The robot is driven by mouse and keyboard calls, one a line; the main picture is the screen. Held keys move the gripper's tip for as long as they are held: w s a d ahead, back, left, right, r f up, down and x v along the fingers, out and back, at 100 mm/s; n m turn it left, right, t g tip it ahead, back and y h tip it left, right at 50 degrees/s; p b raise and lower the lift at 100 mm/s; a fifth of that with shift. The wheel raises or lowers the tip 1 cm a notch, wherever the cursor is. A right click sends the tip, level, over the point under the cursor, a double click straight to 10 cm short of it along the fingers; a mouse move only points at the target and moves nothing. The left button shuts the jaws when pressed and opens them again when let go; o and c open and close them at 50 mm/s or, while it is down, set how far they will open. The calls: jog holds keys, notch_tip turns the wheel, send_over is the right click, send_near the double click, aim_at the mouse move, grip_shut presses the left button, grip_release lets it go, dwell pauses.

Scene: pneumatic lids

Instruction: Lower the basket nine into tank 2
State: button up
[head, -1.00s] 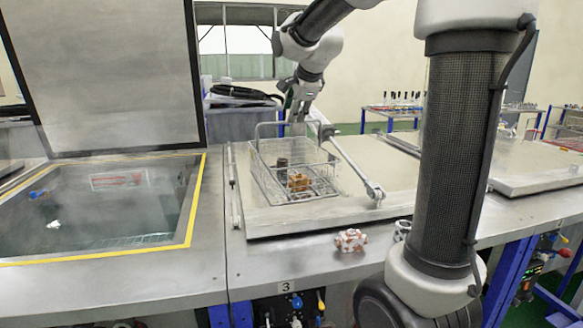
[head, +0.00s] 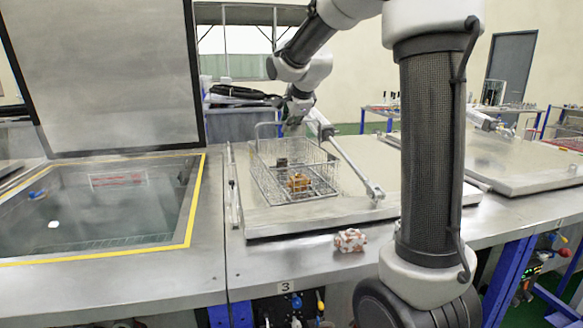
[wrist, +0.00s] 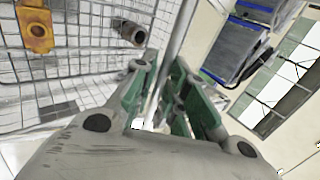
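The wire basket (head: 290,192) sits on a flat grey lid (head: 390,170), above a plate marked 3. It holds an orange block (head: 298,182) and a dark cylinder (head: 281,163); both show in the wrist view too. Its tall handle (head: 268,124) rises at the back. My gripper (head: 289,124) is at the handle. In the wrist view, the handle bar (wrist: 178,35) runs between my fingertips (wrist: 165,65); whether they press on it is unclear. An open tank (head: 110,210), yellow-edged and filled with liquid, lies to the left; its number is not in view.
The tank's raised lid (head: 100,80) stands upright behind it. A lid strut (head: 350,160) slopes down just right of the basket. A red-and-white part (head: 350,240) lies on the front ledge (head: 250,265). A grey bin (head: 240,125) stands behind.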

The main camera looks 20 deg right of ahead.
jog(key=shift+r, duration=0.15)
grip_shut()
jog(key=shift+r, duration=1.5)
